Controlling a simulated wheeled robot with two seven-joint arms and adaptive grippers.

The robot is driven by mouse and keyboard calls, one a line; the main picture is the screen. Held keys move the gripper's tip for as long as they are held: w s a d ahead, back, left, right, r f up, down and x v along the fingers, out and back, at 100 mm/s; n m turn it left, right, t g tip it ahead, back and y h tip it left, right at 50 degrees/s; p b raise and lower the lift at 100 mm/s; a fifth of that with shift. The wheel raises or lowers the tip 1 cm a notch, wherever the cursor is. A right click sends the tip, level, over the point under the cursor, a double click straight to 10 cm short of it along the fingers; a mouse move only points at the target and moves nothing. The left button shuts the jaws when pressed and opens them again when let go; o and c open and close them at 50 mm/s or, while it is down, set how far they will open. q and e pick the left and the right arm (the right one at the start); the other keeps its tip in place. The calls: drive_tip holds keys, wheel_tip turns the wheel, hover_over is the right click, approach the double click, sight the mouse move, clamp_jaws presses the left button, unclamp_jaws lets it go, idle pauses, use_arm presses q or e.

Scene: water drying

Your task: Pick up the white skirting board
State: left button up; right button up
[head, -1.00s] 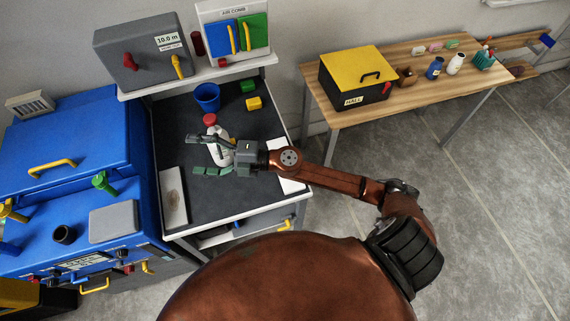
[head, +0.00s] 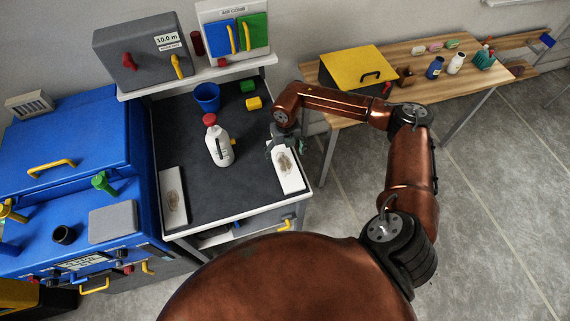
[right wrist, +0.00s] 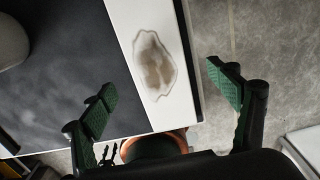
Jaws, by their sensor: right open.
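Two flat white boards with brownish stains lie on the dark-topped bench, and I cannot tell which one the task means by the white skirting board. One white board (head: 290,176) is at the bench's right edge; it also fills the middle of the right wrist view (right wrist: 150,30). The other white board (head: 174,195) is at the left edge. My right gripper (head: 283,145) is open and empty over the right board. In the right wrist view, the fingers of the gripper (right wrist: 163,88) stand either side of the board, apart from it. My left gripper is not in view.
A white bottle with a red cap (head: 218,140) stands mid-bench. A blue cup (head: 207,97) and green and yellow blocks (head: 253,103) are behind it. A blue machine (head: 70,150) borders the bench on the left. The bench's front middle is clear.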

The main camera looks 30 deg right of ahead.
sight(285, 163)
wheel_tip(285, 163, down, 5)
drive_tip(key=shift+a+f, duration=0.1)
drive_tip(key=shift+a, duration=0.05)
drive_tip(key=shift+c, duration=0.5)
drive_tip(key=c, duration=1.4)
